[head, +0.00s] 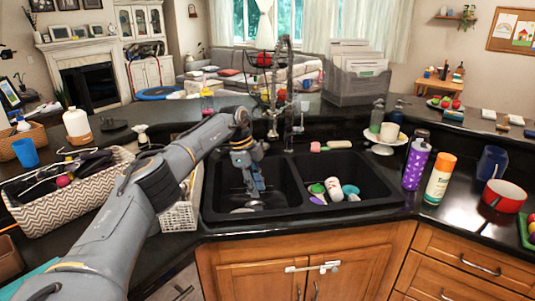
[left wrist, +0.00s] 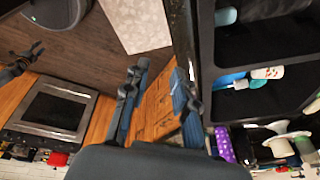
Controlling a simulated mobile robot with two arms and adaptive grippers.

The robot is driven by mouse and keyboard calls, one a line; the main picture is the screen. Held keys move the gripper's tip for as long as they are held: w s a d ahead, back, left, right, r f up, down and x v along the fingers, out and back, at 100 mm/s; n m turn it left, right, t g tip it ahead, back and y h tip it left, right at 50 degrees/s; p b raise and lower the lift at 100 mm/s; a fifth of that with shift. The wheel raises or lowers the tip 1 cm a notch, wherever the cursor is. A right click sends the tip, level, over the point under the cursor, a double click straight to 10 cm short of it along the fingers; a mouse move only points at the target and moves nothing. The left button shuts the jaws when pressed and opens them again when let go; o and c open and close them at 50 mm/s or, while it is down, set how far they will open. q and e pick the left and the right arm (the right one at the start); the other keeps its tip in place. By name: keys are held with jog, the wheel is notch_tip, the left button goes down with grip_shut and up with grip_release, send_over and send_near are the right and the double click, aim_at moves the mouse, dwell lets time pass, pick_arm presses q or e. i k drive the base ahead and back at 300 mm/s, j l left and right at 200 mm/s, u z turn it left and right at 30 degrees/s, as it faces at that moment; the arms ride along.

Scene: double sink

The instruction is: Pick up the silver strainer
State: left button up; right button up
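A small silver shape, which looks like the silver strainer (head: 245,209), lies low in the left basin of the black double sink (head: 290,211). It is partly hidden, and I cannot make out its full form. My left gripper (head: 255,188) reaches down over the left basin, above and slightly right of the silver shape, with a gap between them. In the left wrist view my left gripper (left wrist: 159,78) has its two blue-grey fingers apart with nothing between them. The strainer cannot be made out in that view.
The right basin holds a white cup (head: 333,188) and other items. A faucet (head: 288,100) rises behind the sink. A white basket (head: 181,214) stands left of it. A purple bottle (head: 416,164) and a green-white bottle (head: 439,180) stand to the right.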

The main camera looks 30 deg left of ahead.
aim_at(265, 146)
jog(key=i+j, duration=0.25)
jog(key=i, duration=0.2)
jog(key=i+j, duration=0.25)
jog(key=i, duration=0.15)
jog(key=i+j, duration=0.25)
jog(key=i, duration=0.2)
jog(key=i+j, duration=0.3)
jog(key=i, duration=0.15)
